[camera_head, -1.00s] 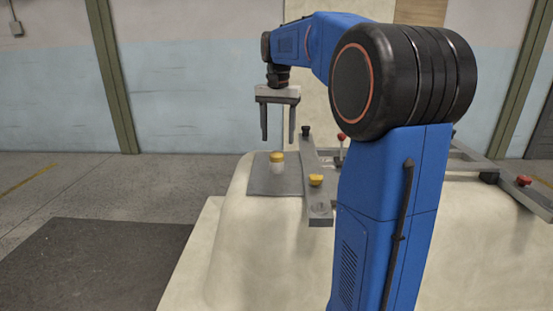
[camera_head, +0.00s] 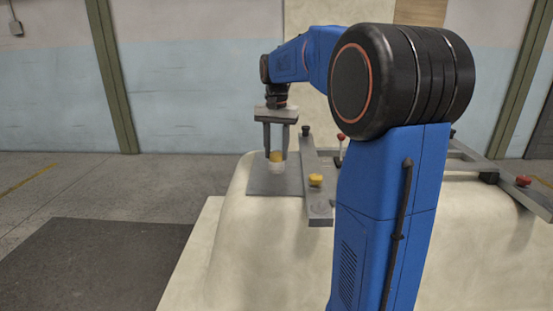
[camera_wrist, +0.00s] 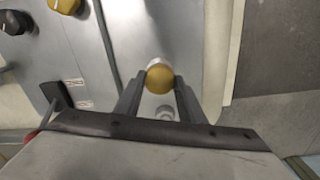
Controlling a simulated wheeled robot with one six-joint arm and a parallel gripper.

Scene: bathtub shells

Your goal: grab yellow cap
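The yellow cap (camera_head: 277,155) tops a small pale jar (camera_head: 276,167) standing on a grey plate at the near left of the tub shell. My gripper (camera_head: 276,153) points straight down with one finger on each side of the cap. In the wrist view the cap (camera_wrist: 159,77) sits between the two fingertips (camera_wrist: 160,80), which appear to touch its sides. The jar's body is mostly hidden beneath the cap in that view.
The grey plate (camera_head: 262,185) lies on the cream tub shell (camera_head: 255,260). A metal bar (camera_head: 318,207) with a yellow knob (camera_head: 316,180) stands close right of the jar. A red knob (camera_head: 341,136) is farther back.

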